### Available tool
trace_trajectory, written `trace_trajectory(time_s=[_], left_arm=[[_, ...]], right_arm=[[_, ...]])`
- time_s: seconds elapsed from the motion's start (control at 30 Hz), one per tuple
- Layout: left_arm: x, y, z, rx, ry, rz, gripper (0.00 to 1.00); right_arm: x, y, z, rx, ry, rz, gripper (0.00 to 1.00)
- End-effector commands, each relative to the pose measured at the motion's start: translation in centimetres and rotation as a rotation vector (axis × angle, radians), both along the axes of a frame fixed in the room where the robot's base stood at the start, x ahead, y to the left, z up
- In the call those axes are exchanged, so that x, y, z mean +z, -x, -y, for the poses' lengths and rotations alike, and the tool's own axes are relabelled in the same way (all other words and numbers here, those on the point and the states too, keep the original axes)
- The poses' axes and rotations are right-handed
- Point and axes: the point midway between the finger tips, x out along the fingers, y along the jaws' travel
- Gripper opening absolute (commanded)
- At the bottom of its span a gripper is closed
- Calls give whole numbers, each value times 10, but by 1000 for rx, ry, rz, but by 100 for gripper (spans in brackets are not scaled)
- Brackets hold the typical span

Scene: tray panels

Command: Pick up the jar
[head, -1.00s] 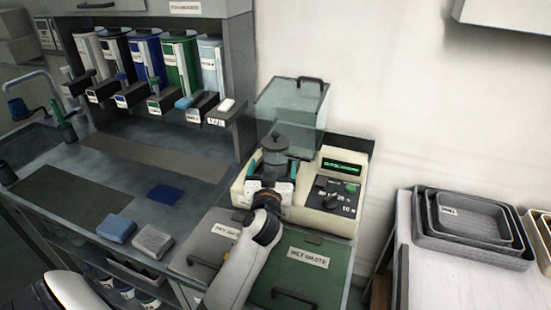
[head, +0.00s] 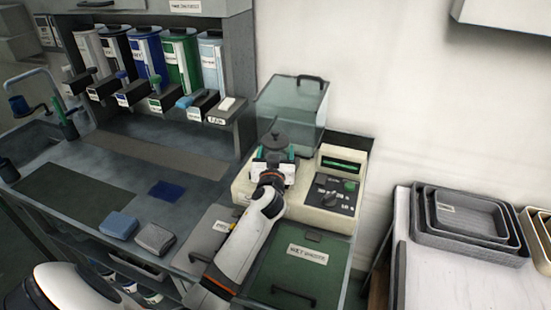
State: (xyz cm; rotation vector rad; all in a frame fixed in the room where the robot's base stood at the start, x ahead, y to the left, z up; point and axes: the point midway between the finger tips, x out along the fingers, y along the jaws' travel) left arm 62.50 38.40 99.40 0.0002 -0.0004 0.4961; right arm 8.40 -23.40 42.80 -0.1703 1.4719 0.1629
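The jar (head: 275,141) is dark, with a wide lid and a small knob on top. It stands upright at the front left of the cream machine, below the clear cover. My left gripper (head: 275,153) is at the jar from the front, with a teal-padded finger on either side of it. The hand hides the lower part of the jar. I cannot tell whether the pads press on the jar or stand just clear of it. My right gripper is not in view.
The machine's control panel (head: 335,191) is right of the jar. The raised clear cover (head: 293,103) is behind it. A green lidded bin (head: 300,275) is in front. Blue (head: 118,226) and grey (head: 154,239) blocks lie on the left counter. Nested trays (head: 470,225) stand at right.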

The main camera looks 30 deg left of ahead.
Motion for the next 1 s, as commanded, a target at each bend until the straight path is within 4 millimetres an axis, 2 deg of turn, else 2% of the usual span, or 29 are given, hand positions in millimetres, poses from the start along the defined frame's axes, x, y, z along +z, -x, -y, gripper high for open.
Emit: trace_trajectory(time_s=[0.03,0.27,0.5,0.67,0.87,1.0], left_arm=[[0,0,0,0,0,0,61],[2,0,0,0,-1,3,23],[3,0,0,0,-1,3,22],[13,0,0,1,0,6,22],[48,0,-1,1,-1,11,22],[85,0,0,1,-2,12,22]], right_arm=[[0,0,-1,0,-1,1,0],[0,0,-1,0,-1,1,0],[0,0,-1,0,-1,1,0],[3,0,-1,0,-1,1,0],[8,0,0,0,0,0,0],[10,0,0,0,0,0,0]])
